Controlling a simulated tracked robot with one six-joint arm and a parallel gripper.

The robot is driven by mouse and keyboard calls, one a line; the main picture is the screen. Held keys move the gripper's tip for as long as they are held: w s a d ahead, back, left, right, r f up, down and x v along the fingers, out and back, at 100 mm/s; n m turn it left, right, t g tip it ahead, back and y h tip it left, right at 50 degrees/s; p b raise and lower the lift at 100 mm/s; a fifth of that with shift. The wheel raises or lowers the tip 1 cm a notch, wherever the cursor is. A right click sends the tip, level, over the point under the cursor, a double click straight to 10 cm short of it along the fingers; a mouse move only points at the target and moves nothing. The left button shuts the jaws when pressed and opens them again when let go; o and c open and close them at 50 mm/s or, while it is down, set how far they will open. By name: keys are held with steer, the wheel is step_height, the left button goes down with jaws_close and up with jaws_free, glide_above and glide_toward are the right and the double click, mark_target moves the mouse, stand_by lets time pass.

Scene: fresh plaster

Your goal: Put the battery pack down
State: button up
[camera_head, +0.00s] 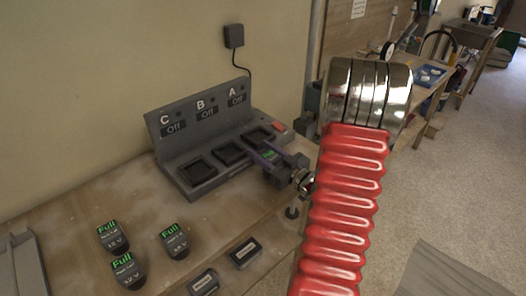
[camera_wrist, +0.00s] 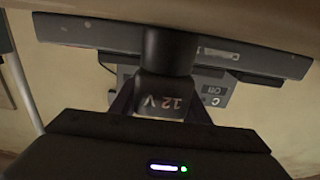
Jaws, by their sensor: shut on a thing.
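My gripper (camera_head: 279,165) is shut on a dark battery pack (camera_wrist: 165,95), whose "12 V" marking appears upside down in the wrist view. In the head view the gripper is at the right front of the grey charger (camera_head: 205,184), by the bays nearest A; the arm hides part of this area. The charger has three square bays, and its back panel reads C, B and A, each "Off". The left bay (camera_head: 195,171) and middle bay (camera_head: 229,153) look empty. I cannot tell whether the held pack touches the charger.
Several other packs stand on the wooden bench (camera_head: 75,213); three (camera_head: 113,237) show "Full" in green. Two small dark blocks (camera_head: 245,252) lie near the front edge. A wall plug (camera_head: 234,37) with a cord is above the charger. Another workbench (camera_head: 430,75) stands behind at right.

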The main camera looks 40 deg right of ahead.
mark_target(277, 161)
steer(key=o, duration=1.4)
steer(key=shift+f, duration=0.1)
steer(key=shift+o, duration=0.2)
steer(key=shift+s+d, duration=0.15)
steer(key=shift+s, duration=5.85)
